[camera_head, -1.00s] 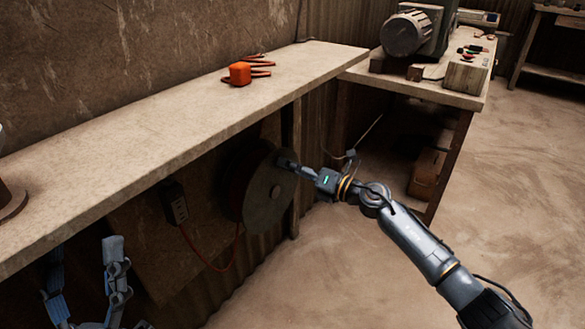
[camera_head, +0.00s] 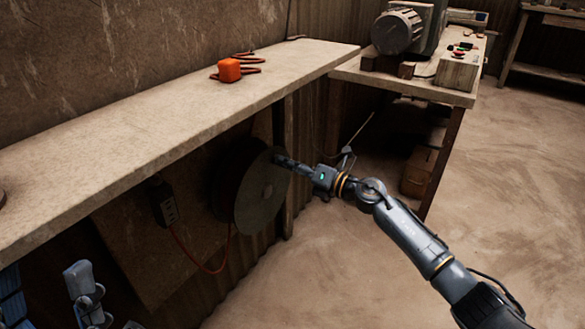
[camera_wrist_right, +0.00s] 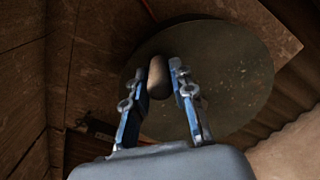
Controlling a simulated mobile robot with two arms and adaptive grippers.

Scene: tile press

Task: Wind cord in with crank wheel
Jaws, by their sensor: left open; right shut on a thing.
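The crank wheel (camera_head: 262,198) is a dull grey-green disc mounted below the bench; it also shows in the right wrist view (camera_wrist_right: 235,75). My right gripper (camera_head: 283,161) is at the wheel's upper right edge. In the right wrist view its blue fingers (camera_wrist_right: 160,82) are shut on the wheel's brown crank knob (camera_wrist_right: 157,78). A red cord (camera_head: 203,265) hangs in a loop between a dark socket box (camera_head: 167,207) and the wheel. My left gripper (camera_head: 45,277) is open at the lower left, partly cut off by the frame edge, apart from the wheel.
The pale bench top (camera_head: 150,120) runs above the wheel. An orange block (camera_head: 229,70) with an orange cord coil lies on it. A side bench (camera_head: 420,88) holds a grey motor (camera_head: 400,32) and a control box (camera_head: 459,68). The floor at right is clear.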

